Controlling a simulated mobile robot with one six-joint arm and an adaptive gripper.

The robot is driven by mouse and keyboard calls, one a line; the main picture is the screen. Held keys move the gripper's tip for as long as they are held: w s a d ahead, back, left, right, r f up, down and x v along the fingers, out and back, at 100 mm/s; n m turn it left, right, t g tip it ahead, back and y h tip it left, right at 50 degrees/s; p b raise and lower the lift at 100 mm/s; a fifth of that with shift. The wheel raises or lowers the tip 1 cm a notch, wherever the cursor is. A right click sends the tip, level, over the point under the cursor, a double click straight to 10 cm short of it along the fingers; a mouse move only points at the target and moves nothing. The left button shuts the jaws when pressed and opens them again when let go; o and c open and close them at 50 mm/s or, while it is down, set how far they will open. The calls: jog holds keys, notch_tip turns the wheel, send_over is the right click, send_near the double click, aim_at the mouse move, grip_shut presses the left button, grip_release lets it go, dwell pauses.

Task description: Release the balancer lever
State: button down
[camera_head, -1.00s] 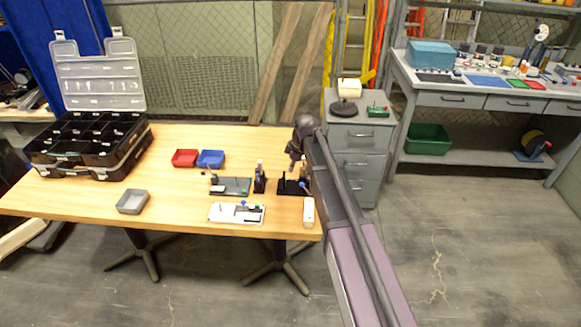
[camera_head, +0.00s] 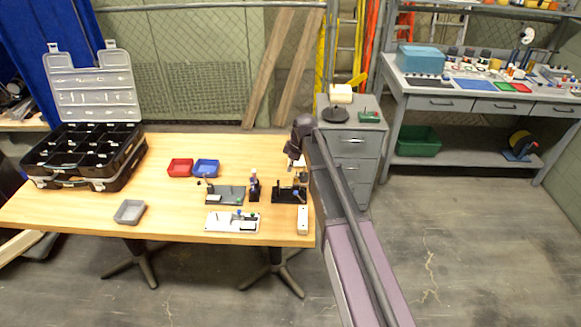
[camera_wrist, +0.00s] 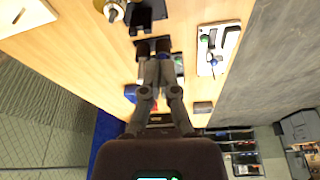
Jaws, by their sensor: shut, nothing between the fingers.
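I cannot tell for sure which part is the balancer lever. Several small fixtures stand at the right end of the wooden table. A white plate fixture (camera_head: 232,222) lies in front and also shows in the wrist view (camera_wrist: 231,37). My gripper (camera_wrist: 159,62) is shut and empty above the table, apart from the black fixture in the head view.
The wooden table (camera_head: 85,220) also bears a red tray (camera_head: 180,167), a blue tray (camera_head: 206,168), a grey tray (camera_head: 129,212), a white block (camera_head: 303,220) and an open black organizer case (camera_head: 100,180). A grey drawer cabinet (camera_head: 352,150) stands right of the table.

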jog(key=c, duration=0.7)
grip_release()
jog(key=shift+s, duration=0.15)
jog(key=shift+o, duration=0.8)
jog(key=shift+s+d, duration=0.2)
jog(key=shift+s, duration=0.15)
jog(key=s+d+m+h, duration=0.1)
jog(key=s+d+m, duration=0.2)
jog(key=s+m, duration=0.2)
jog(key=s+d+m+h, duration=0.1)
jog(key=s+d+m, duration=0.3)
jog(key=s, duration=0.8)
jog(key=s+d+m, duration=0.4)
jog(key=s+m, duration=0.2)
jog(key=s, duration=0.2)
jog(key=shift+s+d+f+g+h, duration=0.2)
jog(key=shift+s+f+g+h, duration=0.15)
jog(key=shift+s+g+h, duration=0.05)
